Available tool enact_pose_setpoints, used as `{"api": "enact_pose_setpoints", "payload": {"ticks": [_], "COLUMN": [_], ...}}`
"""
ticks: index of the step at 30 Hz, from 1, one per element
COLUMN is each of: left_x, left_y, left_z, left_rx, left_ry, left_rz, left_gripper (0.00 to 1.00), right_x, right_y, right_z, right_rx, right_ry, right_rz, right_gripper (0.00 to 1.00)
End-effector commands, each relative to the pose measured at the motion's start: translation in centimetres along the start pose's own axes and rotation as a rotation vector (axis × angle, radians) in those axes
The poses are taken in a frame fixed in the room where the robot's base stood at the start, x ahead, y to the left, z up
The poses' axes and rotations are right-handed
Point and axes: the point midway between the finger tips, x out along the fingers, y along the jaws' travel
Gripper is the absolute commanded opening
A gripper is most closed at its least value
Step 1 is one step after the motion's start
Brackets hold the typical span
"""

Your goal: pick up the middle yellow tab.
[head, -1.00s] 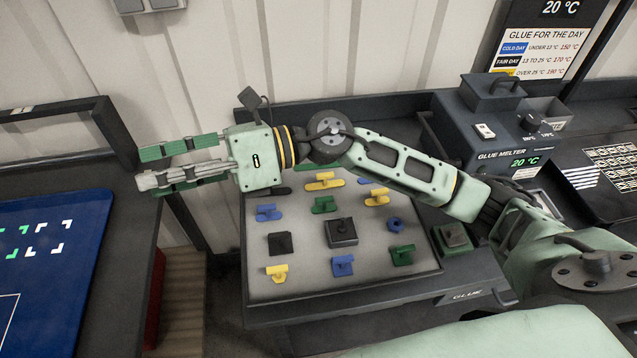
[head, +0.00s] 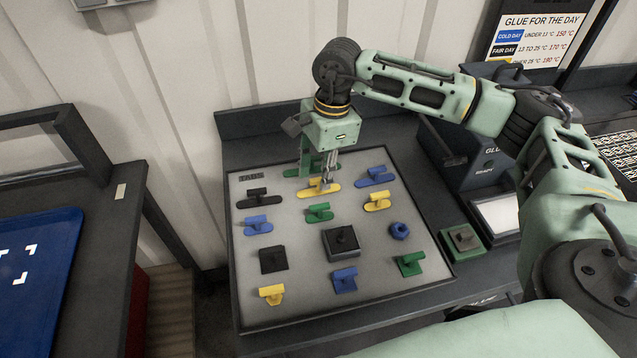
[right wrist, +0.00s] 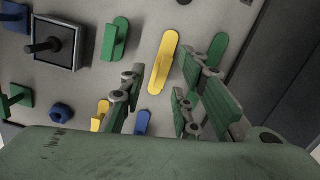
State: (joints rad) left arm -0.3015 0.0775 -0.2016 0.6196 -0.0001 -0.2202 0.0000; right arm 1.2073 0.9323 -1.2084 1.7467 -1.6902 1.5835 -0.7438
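A long yellow tab (head: 319,190) with a raised grip lies in the upper middle of the grey tray (head: 247,310). My right gripper (head: 322,174) points down over it. In the right wrist view the same yellow tab (right wrist: 164,62) lies ahead, between the fingers of my open right gripper (right wrist: 163,84). Nothing is held; whether a finger touches the tab is unclear. A second yellow tab (head: 377,203) lies to the right, and a third (head: 271,295) at the lower left. My left gripper is not in view.
Around the yellow tab lie a green tab (head: 319,213), blue tabs (head: 373,177) (head: 257,226) and a black tab (head: 259,199). A black square block (head: 340,243) stands lower. The glue melter (head: 455,165) is right of the tray.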

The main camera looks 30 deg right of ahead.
Motion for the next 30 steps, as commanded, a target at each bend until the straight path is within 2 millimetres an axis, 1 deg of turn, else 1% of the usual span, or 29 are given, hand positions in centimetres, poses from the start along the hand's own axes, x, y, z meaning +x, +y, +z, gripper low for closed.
{"api": "enact_pose_setpoints", "payload": {"ticks": [1,2,3,6,9,15,25,30], "left_x": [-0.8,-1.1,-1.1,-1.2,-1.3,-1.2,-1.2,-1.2], "left_y": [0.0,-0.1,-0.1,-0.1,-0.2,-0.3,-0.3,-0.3], "left_z": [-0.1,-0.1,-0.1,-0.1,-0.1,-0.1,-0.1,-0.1], "left_rx": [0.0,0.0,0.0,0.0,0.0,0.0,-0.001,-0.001], "left_ry": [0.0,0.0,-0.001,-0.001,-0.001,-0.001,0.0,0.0], "left_rz": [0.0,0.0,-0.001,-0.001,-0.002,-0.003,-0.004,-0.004], "left_gripper": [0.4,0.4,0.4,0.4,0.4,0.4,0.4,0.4], "right_x": [0.6,1.0,1.7,2.8,3.3,3.4,3.4,3.4], "right_y": [-0.1,-0.1,-0.1,-0.2,-0.2,-0.2,-0.2,-0.2], "right_z": [-0.1,-0.1,-0.1,-0.1,-0.1,-0.1,0.0,0.0], "right_rx": [0.002,0.001,0.0,0.0,0.0,0.0,0.0,0.0], "right_ry": [0.001,0.001,0.0,-0.001,-0.001,-0.002,-0.002,-0.002], "right_rz": [0.005,0.006,0.005,0.002,0.002,0.001,0.001,0.001], "right_gripper": [0.29,0.29,0.29,0.29,0.29,0.28,0.0,0.0]}}
